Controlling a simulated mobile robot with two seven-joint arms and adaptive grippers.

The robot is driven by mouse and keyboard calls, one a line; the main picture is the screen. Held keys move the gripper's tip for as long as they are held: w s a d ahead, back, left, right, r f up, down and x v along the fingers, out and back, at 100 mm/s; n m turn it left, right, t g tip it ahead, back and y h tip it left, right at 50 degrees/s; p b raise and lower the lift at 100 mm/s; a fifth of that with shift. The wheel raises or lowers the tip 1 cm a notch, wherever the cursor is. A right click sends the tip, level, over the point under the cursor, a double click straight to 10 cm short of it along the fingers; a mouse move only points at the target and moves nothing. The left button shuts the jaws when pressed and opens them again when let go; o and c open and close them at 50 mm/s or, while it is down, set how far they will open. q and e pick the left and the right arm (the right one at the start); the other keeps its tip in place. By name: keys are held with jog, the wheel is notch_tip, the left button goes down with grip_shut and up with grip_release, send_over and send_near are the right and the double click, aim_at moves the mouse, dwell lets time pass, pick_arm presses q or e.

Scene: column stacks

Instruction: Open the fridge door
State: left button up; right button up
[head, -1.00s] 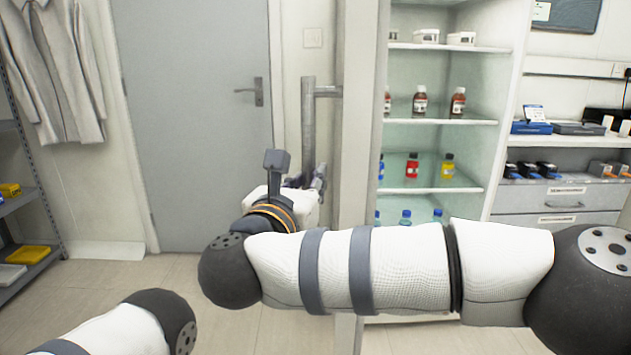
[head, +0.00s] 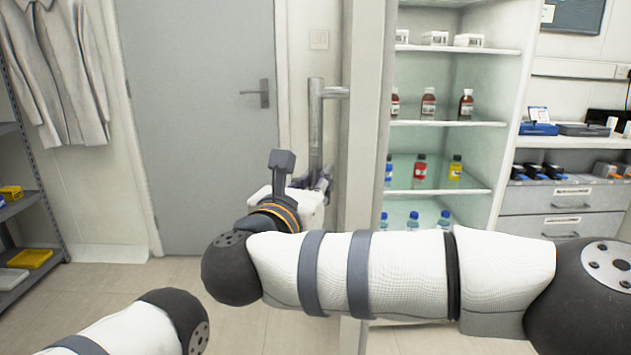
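The fridge door (head: 365,130) stands open, seen nearly edge-on in the middle of the head view. Its grey bar handle (head: 315,125) sticks out on the door's left side. The fridge interior (head: 465,90) shows to the right, with bottles and boxes on its shelves. My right gripper (head: 322,181) is beside the lower part of the handle, mostly hidden behind my own wrist. I cannot tell whether its fingers are closed or touch the handle. My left arm shows only at the bottom left; its gripper is out of view.
A grey room door (head: 200,120) and a hanging white coat (head: 60,75) are behind on the left. A metal shelf rack (head: 40,215) stands at the far left. Drawers (head: 565,198) and a worktop are right of the fridge. Floor left of the fridge door is clear.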

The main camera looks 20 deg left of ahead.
jog(key=o, duration=0.4)
jog(key=s, duration=1.2)
jog(key=shift+a, duration=0.4)
